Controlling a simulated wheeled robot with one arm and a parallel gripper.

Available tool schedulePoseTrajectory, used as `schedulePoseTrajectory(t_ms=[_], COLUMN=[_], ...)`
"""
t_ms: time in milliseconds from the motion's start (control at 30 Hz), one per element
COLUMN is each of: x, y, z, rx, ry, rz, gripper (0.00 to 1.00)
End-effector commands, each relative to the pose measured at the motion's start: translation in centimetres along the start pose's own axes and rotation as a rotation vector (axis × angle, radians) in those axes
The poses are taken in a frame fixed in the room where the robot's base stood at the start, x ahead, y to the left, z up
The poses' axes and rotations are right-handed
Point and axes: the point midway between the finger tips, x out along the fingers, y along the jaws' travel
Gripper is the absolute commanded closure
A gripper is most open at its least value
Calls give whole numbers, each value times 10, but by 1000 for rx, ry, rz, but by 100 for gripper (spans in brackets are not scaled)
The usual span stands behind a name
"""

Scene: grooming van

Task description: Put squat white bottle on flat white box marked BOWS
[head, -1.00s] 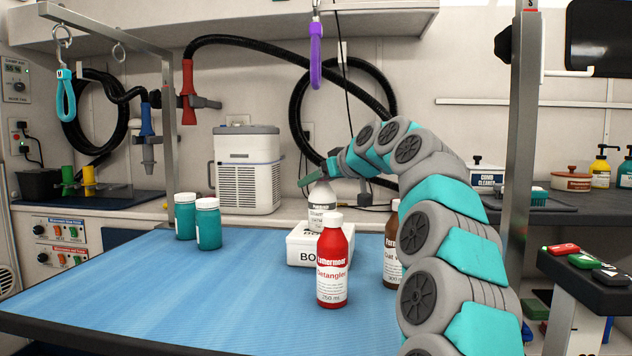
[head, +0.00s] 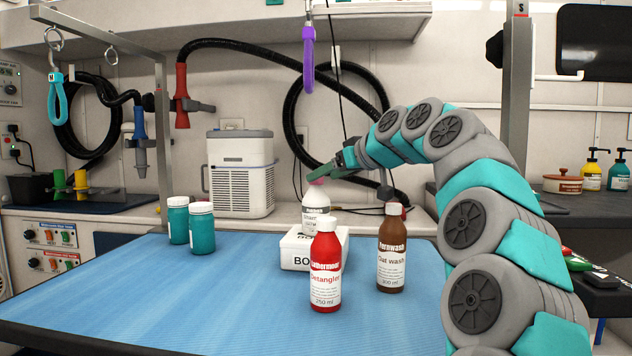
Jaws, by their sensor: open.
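A red Detangler bottle (head: 326,270) stands in front and hides part of the box and the bottle's lower right. My gripper (head: 325,173) is open, its fingers just above and behind the bottle's top. I cannot tell whether a finger still touches the bottle.
A brown Oat wash bottle (head: 391,250) stands right of the box. Two teal jars (head: 190,221) stand at the left back of the blue table (head: 150,300). A purple loop (head: 308,60) hangs above. The table's front left is clear.

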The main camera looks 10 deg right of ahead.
Motion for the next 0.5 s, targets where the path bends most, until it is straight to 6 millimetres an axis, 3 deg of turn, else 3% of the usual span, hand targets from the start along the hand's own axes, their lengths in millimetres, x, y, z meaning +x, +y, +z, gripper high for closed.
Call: schedulePoseTrajectory(t_ms=[33, 200, 500], x=[-14, -39, -47], y=[0, 0, 0], z=[-2, -1, 0], rx=[0, 0, 0], ry=[5, 3, 1], rz=[2, 0, 0], gripper=[29, 29, 29])
